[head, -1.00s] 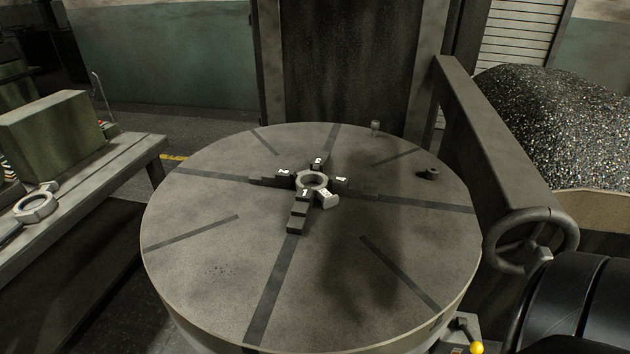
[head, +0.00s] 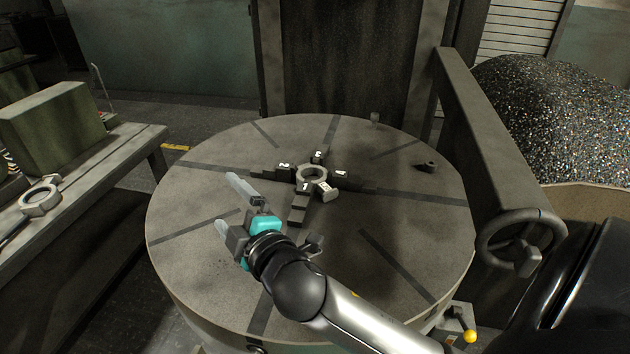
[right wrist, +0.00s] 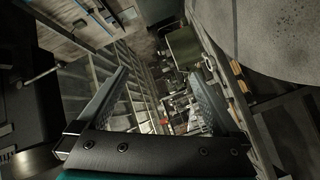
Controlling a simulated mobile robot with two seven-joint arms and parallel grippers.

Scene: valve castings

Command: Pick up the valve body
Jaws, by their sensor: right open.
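A grey ring-shaped valve body (head: 312,175) with a short side stub sits at the centre of the round table (head: 200,285), among numbered dark jaws (head: 299,207). A similar grey ringed casting (head: 40,200) lies on the bench at left. My right gripper (head: 228,204) is over the left part of the table, left of the central valve body and apart from it, with its fingers pointing left. Its fingers are open and empty; they also show in the right wrist view (right wrist: 160,100). The valve body cannot be made out in the right wrist view. My left gripper is not in view.
The left bench (head: 120,152) carries a green block (head: 55,125). A small dark part (head: 427,166) and a small post (head: 374,119) stand on the table. A handwheel (head: 485,240) and beam (head: 480,130) bound the right side, with a chip heap (head: 560,115) beyond.

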